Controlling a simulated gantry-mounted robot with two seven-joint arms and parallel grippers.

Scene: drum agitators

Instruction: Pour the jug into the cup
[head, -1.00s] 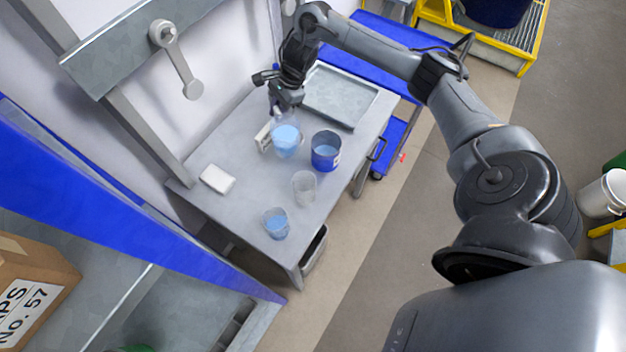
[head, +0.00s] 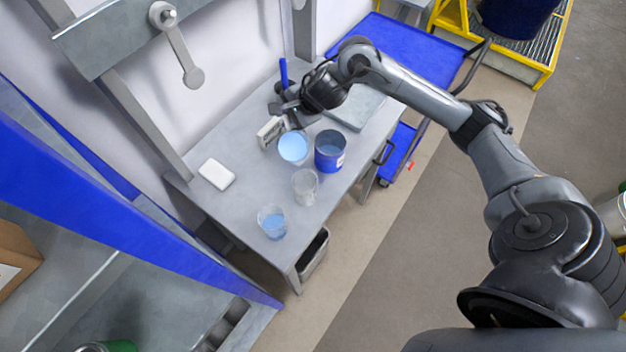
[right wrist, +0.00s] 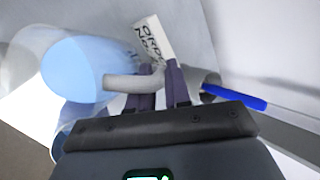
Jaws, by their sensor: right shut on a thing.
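My right gripper (head: 292,112) is shut on the handle of a clear jug (head: 292,148) holding light blue liquid. In the right wrist view the fingers (right wrist: 162,88) close on the pale handle, and the jug (right wrist: 85,70) is at the left. I cannot tell whether the jug touches the table. A clear cup (head: 305,187), seemingly empty, stands in front of the jug. Another clear cup (head: 272,223) with blue liquid stands nearer the table's front. A dark blue container (head: 329,153) with a white label stands right of the jug. My left gripper is not in view.
A printed card (head: 270,131) stands just left of the jug; it also shows in the wrist view (right wrist: 154,40). A white block (head: 216,174) lies at the table's left. A grey tray (head: 362,108) and a blue cart (head: 400,48) are beyond. A blue stick (head: 283,72) stands behind the gripper.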

